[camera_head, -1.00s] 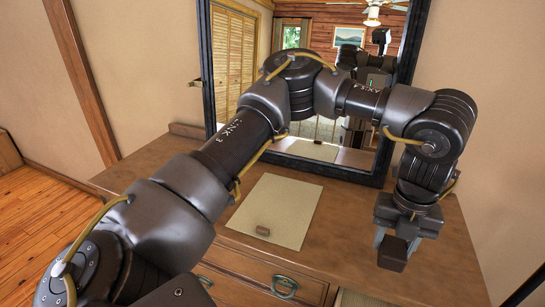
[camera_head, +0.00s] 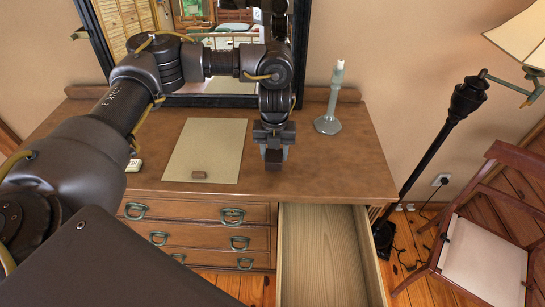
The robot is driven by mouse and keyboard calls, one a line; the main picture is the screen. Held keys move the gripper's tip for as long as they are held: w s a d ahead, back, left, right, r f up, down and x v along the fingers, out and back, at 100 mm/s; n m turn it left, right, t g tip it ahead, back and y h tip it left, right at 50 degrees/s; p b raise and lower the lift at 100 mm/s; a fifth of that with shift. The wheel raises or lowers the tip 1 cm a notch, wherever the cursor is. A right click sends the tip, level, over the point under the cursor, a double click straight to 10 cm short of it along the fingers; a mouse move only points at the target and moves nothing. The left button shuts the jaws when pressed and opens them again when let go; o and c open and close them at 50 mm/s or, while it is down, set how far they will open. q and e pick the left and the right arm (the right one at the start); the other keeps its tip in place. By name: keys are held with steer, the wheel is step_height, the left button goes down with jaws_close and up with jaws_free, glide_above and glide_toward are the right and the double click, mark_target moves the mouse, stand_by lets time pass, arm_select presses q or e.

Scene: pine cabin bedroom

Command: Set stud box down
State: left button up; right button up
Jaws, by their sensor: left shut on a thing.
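My left gripper (camera_head: 273,148) points down over the dresser top, right of the pale mat. It is shut on a small dark brown block (camera_head: 273,160), which looks like the stud box. The fingers hide part of it, and I cannot tell if it touches the wood. The pale rectangular mat (camera_head: 205,145) lies flat on the wooden dresser (camera_head: 345,175). My right gripper is not in view.
A candlestick (camera_head: 328,124) stands right of my gripper. A dark-framed mirror (camera_head: 190,101) rises behind. A drawer (camera_head: 325,250) is open below the front edge. A floor lamp (camera_head: 445,130) and chair (camera_head: 485,260) stand right. A small white item (camera_head: 134,165) lies left of the mat.

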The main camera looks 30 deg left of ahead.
mark_target(273, 158)
arm_select(q)
steer(key=shift+a+f, duration=0.2)
step_height(273, 158, down, 3)
steer(key=shift+a+r+p, duration=0.1)
steer(key=shift+p, duration=0.5)
steer(key=shift+w+f, duration=0.1)
steer(key=shift+f, duration=0.15)
steer(key=shift+f, duration=0.1)
steer(key=o, duration=1)
